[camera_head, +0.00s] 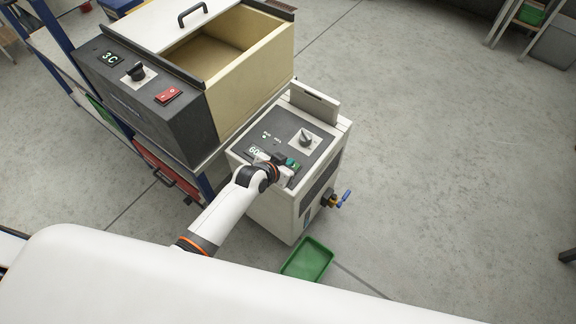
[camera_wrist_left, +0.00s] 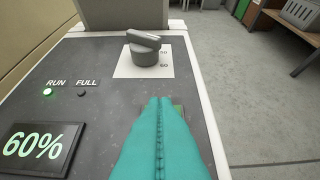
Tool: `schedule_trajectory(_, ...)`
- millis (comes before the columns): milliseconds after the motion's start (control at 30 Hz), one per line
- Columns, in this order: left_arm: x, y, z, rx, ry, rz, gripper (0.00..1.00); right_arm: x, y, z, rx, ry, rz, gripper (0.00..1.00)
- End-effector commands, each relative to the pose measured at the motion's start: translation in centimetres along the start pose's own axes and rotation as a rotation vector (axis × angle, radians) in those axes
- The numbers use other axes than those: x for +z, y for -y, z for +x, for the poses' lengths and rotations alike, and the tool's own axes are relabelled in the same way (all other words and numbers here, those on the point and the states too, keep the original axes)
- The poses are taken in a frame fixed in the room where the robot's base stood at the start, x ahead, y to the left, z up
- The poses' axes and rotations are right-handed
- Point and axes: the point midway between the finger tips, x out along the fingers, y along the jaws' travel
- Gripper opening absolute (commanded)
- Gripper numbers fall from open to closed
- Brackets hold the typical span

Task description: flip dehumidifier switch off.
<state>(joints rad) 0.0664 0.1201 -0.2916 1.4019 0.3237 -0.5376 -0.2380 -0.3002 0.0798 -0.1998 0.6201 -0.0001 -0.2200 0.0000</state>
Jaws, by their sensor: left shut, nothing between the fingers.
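The dehumidifier (camera_head: 323,175) is a white cabinet with a dark top panel, and it stands at the centre of the head view. In the left wrist view its panel (camera_wrist_left: 95,90) shows a lit green RUN lamp (camera_wrist_left: 47,92), an unlit FULL lamp (camera_wrist_left: 82,92) and a display (camera_wrist_left: 32,146) reading 60%. My left gripper (camera_head: 291,163) is over the panel's right front part. Its teal fingers (camera_wrist_left: 160,105) are shut and empty. A small greenish patch beside the fingertips may be the switch, mostly hidden by them; its position and any contact cannot be told. My right gripper is not in view.
A grey dial (camera_head: 306,139) sits farther back on the panel, also in the left wrist view (camera_wrist_left: 145,48). A dark-fronted machine with a red switch (camera_head: 168,95) stands left on a blue frame. A green tray (camera_head: 308,261) and a blue-handled valve (camera_head: 345,198) are in front and right.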

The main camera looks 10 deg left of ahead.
Motion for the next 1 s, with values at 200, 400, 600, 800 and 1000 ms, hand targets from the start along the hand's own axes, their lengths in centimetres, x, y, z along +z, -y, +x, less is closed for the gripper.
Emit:
schedule_trajectory(200,-0.8,0.0,0.8,0.0,0.001,0.0,0.0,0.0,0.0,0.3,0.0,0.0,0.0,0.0)
schedule_trajectory(400,-0.8,0.0,0.8,0.0,0.001,0.0,0.0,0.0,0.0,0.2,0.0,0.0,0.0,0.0)
schedule_trajectory(600,-1.1,-0.1,1.4,0.0,-0.002,0.001,0.0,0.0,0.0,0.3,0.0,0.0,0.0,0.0)
schedule_trajectory(800,-1.1,0.0,1.3,0.0,-0.001,-0.001,0.0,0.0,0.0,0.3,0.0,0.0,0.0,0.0)
schedule_trajectory(1000,-0.7,0.0,1.6,0.0,0.0,0.0,0.0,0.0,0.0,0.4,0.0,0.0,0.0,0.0)
